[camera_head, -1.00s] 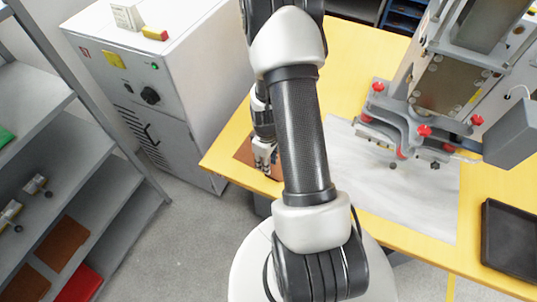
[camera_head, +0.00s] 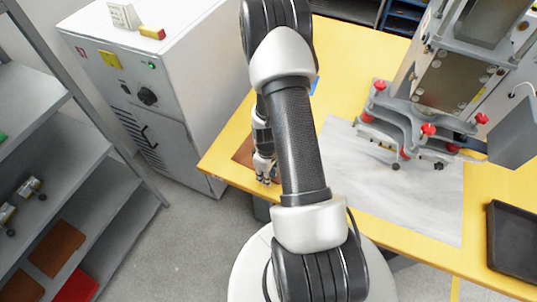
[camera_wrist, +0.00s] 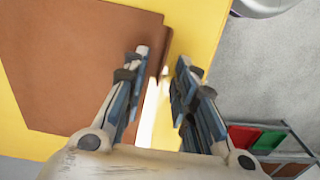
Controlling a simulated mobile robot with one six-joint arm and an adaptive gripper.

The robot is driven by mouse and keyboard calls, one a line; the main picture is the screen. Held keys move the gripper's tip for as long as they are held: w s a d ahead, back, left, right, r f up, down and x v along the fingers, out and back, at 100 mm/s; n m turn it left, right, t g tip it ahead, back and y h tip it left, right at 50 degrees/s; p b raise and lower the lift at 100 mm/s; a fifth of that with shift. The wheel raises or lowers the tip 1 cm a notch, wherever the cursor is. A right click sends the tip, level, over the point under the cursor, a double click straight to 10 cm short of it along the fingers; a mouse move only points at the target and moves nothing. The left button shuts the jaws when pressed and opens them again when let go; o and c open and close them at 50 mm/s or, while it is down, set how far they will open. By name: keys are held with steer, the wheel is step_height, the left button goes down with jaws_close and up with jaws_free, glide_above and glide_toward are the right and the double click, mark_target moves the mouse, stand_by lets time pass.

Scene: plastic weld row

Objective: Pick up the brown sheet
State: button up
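The brown sheet (camera_head: 243,152) lies flat at the left edge of the yellow table, partly hidden behind my arm. In the wrist view the brown sheet (camera_wrist: 75,65) fills the left side, and its right edge reaches into the gap between my fingers. My gripper (camera_head: 267,178) is at the table's edge beside the sheet. In the wrist view my gripper (camera_wrist: 162,62) is open, with one finger over the sheet and the other right of its edge. I cannot tell whether either finger touches it.
A grey press (camera_head: 430,130) stands on a pale mat (camera_head: 420,207), with a black tray (camera_head: 513,240) at right. A white cabinet (camera_head: 165,90) stands left of the table. A grey shelf (camera_head: 105,190) holds another brown sheet (camera_head: 57,248) and a red sheet (camera_head: 78,286).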

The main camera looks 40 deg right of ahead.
jaws_close()
stand_by(0.5)
